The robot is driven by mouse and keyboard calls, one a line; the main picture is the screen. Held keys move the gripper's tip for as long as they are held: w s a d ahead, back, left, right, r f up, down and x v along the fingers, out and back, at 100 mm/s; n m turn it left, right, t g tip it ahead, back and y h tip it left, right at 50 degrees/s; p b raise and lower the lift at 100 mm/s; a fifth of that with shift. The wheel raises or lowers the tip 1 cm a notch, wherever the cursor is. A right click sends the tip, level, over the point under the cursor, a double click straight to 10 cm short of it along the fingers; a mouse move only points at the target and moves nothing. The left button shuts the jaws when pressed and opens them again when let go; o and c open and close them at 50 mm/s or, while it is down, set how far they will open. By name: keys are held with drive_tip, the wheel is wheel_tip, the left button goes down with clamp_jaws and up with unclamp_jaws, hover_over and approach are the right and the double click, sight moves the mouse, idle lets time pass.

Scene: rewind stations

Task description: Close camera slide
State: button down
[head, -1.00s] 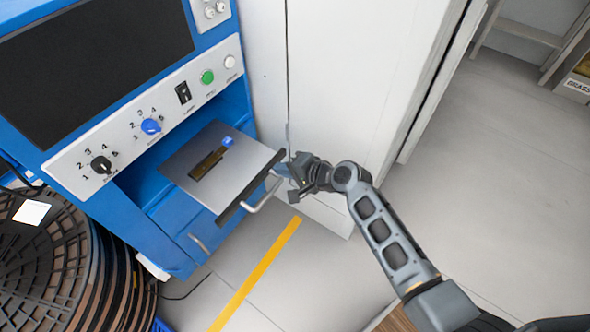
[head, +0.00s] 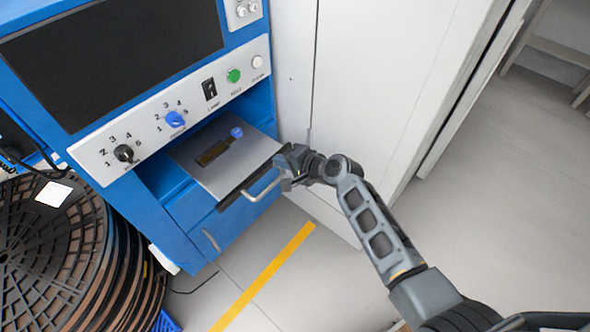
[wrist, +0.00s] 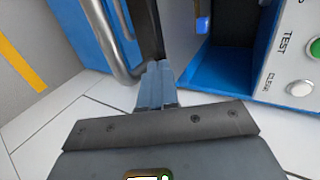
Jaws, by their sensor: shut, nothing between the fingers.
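The camera slide (head: 232,173) is a grey drawer-like tray sticking partly out of the blue station below its control panel. My gripper (head: 290,165) is shut and empty at the right end of the tray's front edge. In the wrist view the closed fingertips (wrist: 158,70) are against or very near the dark front edge (wrist: 146,28), beside the handle. Whether they touch cannot be told.
The panel (head: 172,115) has knobs, a switch and a green button above the tray. A white cabinet (head: 370,80) stands right of the station, close to my arm. Stacked black reels (head: 60,250) stand at lower left.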

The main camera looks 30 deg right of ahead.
sight(240, 133)
drive_tip(key=w+a+b, duration=0.1)
drive_tip(key=w, duration=0.3)
drive_tip(key=w+a+b, duration=0.2)
drive_tip(key=w, duration=0.2)
drive_tip(key=w+a+b, duration=0.1)
drive_tip(key=w, duration=0.4)
drive_tip(key=shift+w+a+f+b, duration=0.1)
drive_tip(key=shift+a+f+b, duration=0.05)
drive_tip(key=shift+b, duration=0.2)
drive_tip(key=shift+w+a, duration=0.15)
drive_tip(key=shift+w, duration=0.3)
drive_tip(key=shift+r, duration=0.2)
drive_tip(key=shift+w+r, duration=0.1)
